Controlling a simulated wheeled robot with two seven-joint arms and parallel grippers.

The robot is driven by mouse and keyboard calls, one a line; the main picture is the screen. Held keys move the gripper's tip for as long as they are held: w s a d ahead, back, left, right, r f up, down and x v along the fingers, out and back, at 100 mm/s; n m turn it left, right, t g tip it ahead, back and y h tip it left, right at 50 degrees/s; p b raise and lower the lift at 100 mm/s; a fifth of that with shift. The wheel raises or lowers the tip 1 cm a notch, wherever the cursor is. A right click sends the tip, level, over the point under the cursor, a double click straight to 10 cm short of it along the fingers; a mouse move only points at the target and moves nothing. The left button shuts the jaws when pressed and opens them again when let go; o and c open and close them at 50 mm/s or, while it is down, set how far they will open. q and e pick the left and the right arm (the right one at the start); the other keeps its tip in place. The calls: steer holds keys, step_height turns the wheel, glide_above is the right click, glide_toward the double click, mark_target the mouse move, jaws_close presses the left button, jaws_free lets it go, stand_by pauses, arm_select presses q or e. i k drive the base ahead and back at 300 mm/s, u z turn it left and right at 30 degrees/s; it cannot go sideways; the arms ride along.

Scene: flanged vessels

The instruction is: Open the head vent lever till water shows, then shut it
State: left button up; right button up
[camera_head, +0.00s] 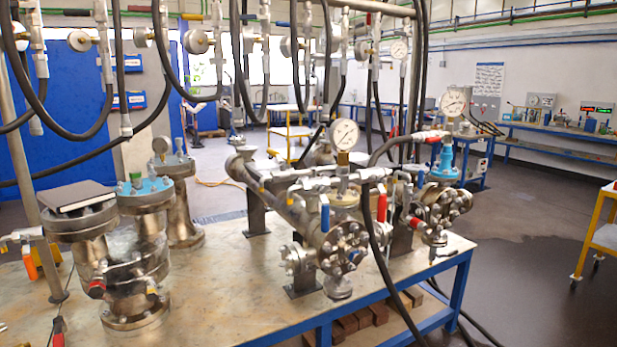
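Flanged steel vessels stand on a metal-topped bench. The central vessel (342,240) carries a pressure gauge (344,135), a lever with a blue grip (325,214) and one with a red grip (381,204), both hanging down. A right vessel (437,210) has a blue neck, a gauge (453,103) and a red-handled valve (432,135) on top. A left vessel (145,250) has a light-blue top flange. Which lever is the head vent is not clear. I see no water coming from any fitting. Neither of my grippers is in view.
A dark book-like object (76,196) lies on the far-left vessel. Black hoses (375,255) hang from the overhead pipe rack and cross before the central vessel. A yellow trolley (600,235) stands right, beside a dark floor patch.

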mark_target(422, 172)
steer(key=u, duration=0.45)
steer(key=i, duration=0.65)
steer(key=z, duration=0.85)
steer(key=i, duration=1.1)
steer(key=z, duration=1.15)
